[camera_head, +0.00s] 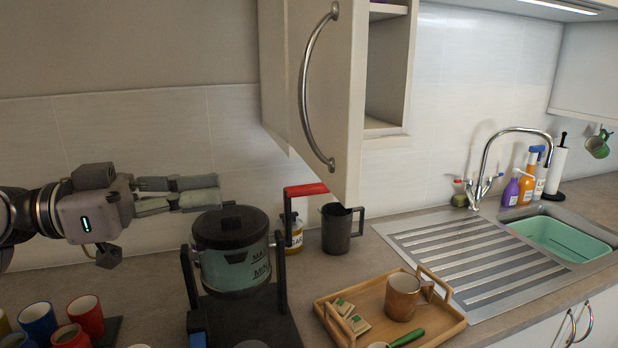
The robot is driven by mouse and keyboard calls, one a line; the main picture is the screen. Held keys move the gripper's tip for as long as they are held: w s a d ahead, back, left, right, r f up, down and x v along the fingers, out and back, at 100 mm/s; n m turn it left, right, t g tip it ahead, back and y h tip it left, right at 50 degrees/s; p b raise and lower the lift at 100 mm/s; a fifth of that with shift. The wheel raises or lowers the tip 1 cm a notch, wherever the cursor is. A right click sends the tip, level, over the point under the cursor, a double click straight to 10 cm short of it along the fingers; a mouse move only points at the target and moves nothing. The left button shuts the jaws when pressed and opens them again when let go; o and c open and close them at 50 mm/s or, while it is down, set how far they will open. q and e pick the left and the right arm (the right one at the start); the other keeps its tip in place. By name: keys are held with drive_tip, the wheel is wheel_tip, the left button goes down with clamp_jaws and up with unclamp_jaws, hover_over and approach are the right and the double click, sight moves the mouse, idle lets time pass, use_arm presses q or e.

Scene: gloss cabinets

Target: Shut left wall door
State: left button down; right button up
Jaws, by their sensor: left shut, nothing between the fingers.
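The left wall door (341,95) is a pale gloss door that stands open at the upper middle, its face and curved metal handle (306,90) turned toward me. Part of the wall cabinet's open inside (386,75) shows to the right of the door. My left gripper (218,192) comes in from the left, pointing right. Its fingers are together and empty. It is apart from the door, to the left of it and lower than the handle, above the coffee maker. My right gripper is not in view.
A dark jug (336,230) stands under the door. A wooden tray (452,328) with a mug lies in front of the sink drainer (470,255). The wall left of the door is bare.

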use_arm(q)
drive_tip(key=p, duration=0.3)
approach(330, 182)
drive_tip(key=p+x, duration=0.1)
drive_tip(key=x, duration=0.1)
drive_tip(key=p+x, duration=0.1)
drive_tip(key=x, duration=0.1)
drive_tip(key=p+x, duration=0.1)
drive_tip(key=x, duration=0.1)
drive_tip(key=shift+s+r, duration=0.15)
drive_tip(key=shift+r, duration=0.15)
drive_tip(key=shift+w+d+f+p, duration=0.25)
drive_tip(key=shift+d+p, duration=0.15)
drive_tip(key=shift+d, duration=0.15)
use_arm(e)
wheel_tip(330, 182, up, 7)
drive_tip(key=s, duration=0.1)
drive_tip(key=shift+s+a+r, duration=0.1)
